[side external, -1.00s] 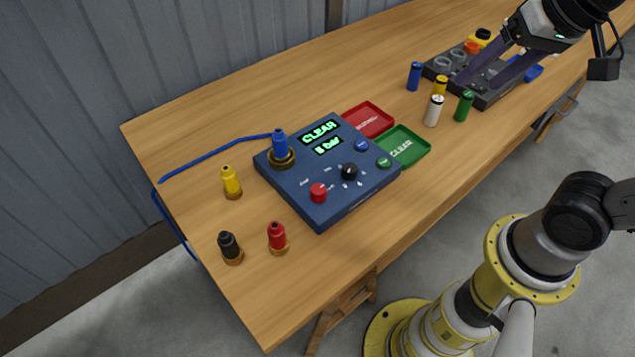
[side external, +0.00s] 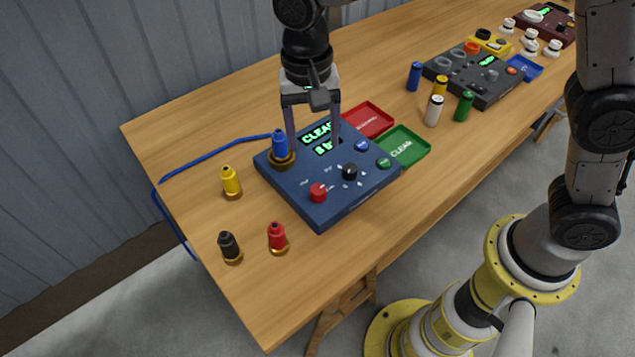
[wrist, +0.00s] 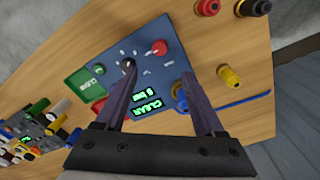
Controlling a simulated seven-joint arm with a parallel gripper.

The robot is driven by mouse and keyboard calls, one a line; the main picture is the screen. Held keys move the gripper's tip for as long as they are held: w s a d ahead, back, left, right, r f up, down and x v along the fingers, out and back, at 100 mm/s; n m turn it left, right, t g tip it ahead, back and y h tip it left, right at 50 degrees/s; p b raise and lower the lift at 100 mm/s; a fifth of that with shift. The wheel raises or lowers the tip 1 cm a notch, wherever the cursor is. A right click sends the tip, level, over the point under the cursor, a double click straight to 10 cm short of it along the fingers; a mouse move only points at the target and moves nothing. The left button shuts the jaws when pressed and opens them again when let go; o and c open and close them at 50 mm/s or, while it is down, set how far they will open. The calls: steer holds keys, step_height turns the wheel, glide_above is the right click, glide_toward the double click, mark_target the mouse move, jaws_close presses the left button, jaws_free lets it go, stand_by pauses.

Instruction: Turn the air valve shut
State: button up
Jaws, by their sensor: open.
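A blue control panel (side external: 335,205) sits on the wooden table. It carries a black knob (side external: 350,171), a red knob (side external: 318,192) and a lit display reading "CLEAR" and "8 bar" (side external: 326,147). I cannot tell which control is the air valve. A blue fitting (side external: 280,146) stands in the panel's back left corner, at the end of a blue hose (side external: 215,154). My gripper (side external: 313,148) is open and empty, pointing down above the back of the panel. In the wrist view, its left fingertip lies close to the black knob (wrist: 129,62), and its right finger partly hides the blue fitting (wrist: 178,92).
Yellow (side external: 231,182), red (side external: 277,237) and black (side external: 229,246) fittings stand left of the panel. Red (side external: 368,120) and green (side external: 405,147) trays lie at its right. Several cylinders and a dark panel (side external: 478,78) are farther right. The front table edge is clear.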

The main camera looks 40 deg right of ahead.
mark_target(318, 189)
steer(key=f, duration=1.3)
steer(key=shift+s+d+f, duration=0.25)
steer(key=shift+d, duration=0.05)
steer(key=shift+c, duration=0.2)
jaws_close()
